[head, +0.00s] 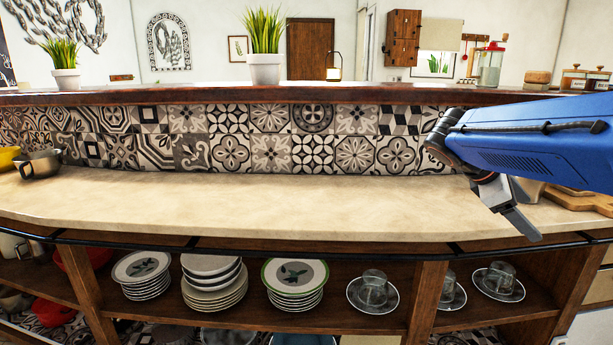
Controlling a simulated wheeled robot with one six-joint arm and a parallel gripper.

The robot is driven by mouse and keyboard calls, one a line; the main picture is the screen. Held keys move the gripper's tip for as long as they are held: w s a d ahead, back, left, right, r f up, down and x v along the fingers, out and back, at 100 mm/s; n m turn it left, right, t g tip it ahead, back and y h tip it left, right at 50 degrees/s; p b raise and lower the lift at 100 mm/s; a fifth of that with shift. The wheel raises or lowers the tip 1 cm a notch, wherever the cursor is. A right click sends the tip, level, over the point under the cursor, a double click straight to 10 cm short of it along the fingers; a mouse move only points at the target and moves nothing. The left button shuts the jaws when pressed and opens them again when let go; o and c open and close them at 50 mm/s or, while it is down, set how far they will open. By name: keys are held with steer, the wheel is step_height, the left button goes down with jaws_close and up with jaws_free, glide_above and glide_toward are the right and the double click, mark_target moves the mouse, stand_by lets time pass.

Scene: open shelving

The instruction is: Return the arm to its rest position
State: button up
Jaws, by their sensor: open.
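My arm (540,140) is blue and reaches in from the right edge of the head view. My gripper (517,207) hangs at its end, over the right part of the beige counter (290,205). Its fingers point down and to the right. It is open, and I see nothing held between its fingers. The arm hides part of the counter's right end and what stands behind it.
A metal cup (40,163) stands at the counter's left. A wooden board (592,200) lies at its right end, near my gripper. Below, open shelves hold plate stacks (213,283) and glasses on saucers (373,290). The counter's middle is clear. Potted plants (265,68) stand on the ledge.

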steer(key=s+a+f+m+t+y, duration=0.4)
steer(key=s+a+f+m+y, duration=0.6)
steer(key=s+a+f, duration=0.8)
steer(key=shift+s+f+m+t, duration=0.3)
steer(key=shift+f+m, duration=0.15)
steer(key=shift+m, duration=0.55)
